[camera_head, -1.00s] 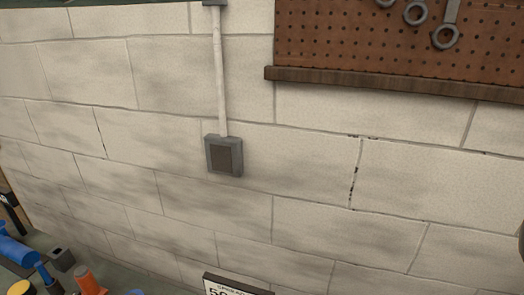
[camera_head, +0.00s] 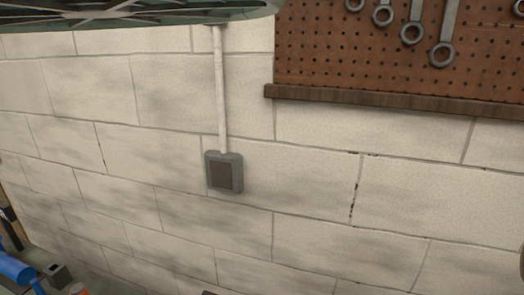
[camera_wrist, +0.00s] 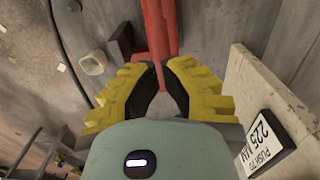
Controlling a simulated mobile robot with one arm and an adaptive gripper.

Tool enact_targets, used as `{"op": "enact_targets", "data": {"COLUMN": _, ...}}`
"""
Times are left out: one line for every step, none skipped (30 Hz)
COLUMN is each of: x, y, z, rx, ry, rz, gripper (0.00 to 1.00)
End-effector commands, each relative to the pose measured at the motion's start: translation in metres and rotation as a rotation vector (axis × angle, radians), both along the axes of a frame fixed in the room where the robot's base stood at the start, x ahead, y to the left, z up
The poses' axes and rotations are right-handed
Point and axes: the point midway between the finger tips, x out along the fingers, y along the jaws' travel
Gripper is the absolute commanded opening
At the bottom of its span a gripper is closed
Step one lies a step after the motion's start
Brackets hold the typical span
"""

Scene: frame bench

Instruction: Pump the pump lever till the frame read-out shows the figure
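In the wrist view a red bar (camera_wrist: 155,25), which looks like the pump lever, runs down from the top edge to between the yellow fingertips of my gripper (camera_wrist: 159,76). The fingers stand a small gap apart with the bar in line with that gap. I cannot tell whether they clamp it. A white plate (camera_wrist: 268,142) at the right reads "225" and "PUSH TO", partly cut off. No frame read-out can be made out. My gripper is not in the head view.
In the head view a block wall carries a grey switch box (camera_head: 224,172) and a pegboard (camera_head: 400,50) with spanners. A blue part (camera_head: 15,268) lies at the lower left. In the wrist view a pale cup-shaped piece (camera_wrist: 93,62) shows at the upper left.

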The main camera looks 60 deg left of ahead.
Motion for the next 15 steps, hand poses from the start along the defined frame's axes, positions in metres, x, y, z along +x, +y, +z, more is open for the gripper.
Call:
{"op": "enact_targets", "data": {"x": 0.0, "y": 0.0, "z": 0.0, "rx": 0.0, "ry": 0.0, "rz": 0.0, "gripper": 0.0}}
{"op": "enact_targets", "data": {"x": 0.0, "y": 0.0, "z": 0.0, "rx": 0.0, "ry": 0.0, "rz": 0.0, "gripper": 0.0}}
{"op": "enact_targets", "data": {"x": 0.0, "y": 0.0, "z": -0.001, "rx": 0.0, "ry": 0.0, "rz": 0.0, "gripper": 0.0}}
{"op": "enact_targets", "data": {"x": 0.0, "y": 0.0, "z": -0.003, "rx": 0.0, "ry": 0.0, "rz": 0.0, "gripper": 0.0}}
{"op": "enact_targets", "data": {"x": 0.0, "y": 0.0, "z": -0.005, "rx": 0.0, "ry": 0.0, "rz": 0.0, "gripper": 0.0}}
{"op": "enact_targets", "data": {"x": 0.0, "y": 0.0, "z": -0.01, "rx": 0.0, "ry": 0.0, "rz": 0.001, "gripper": 0.0}}
{"op": "enact_targets", "data": {"x": 0.0, "y": 0.0, "z": -0.013, "rx": 0.0, "ry": 0.0, "rz": 0.001, "gripper": 0.0}}
{"op": "enact_targets", "data": {"x": 0.0, "y": 0.0, "z": -0.017, "rx": -0.001, "ry": 0.001, "rz": 0.001, "gripper": 0.0}}
{"op": "enact_targets", "data": {"x": 0.0, "y": 0.0, "z": -0.022, "rx": -0.001, "ry": 0.001, "rz": 0.002, "gripper": 0.0}}
{"op": "enact_targets", "data": {"x": 0.0, "y": 0.0, "z": -0.025, "rx": -0.001, "ry": 0.001, "rz": 0.002, "gripper": 0.0}}
{"op": "enact_targets", "data": {"x": 0.0, "y": 0.0, "z": -0.029, "rx": -0.001, "ry": 0.001, "rz": 0.002, "gripper": 0.0}}
{"op": "enact_targets", "data": {"x": 0.0, "y": 0.0, "z": -0.033, "rx": -0.001, "ry": 0.001, "rz": 0.002, "gripper": 0.0}}
{"op": "enact_targets", "data": {"x": 0.0, "y": 0.001, "z": -0.036, "rx": -0.001, "ry": 0.001, "rz": 0.003, "gripper": 0.0}}
{"op": "enact_targets", "data": {"x": 0.0, "y": 0.001, "z": -0.039, "rx": -0.001, "ry": 0.001, "rz": 0.003, "gripper": 0.0}}
{"op": "enact_targets", "data": {"x": 0.0, "y": 0.001, "z": -0.043, "rx": -0.001, "ry": 0.001, "rz": 0.003, "gripper": 0.0}}
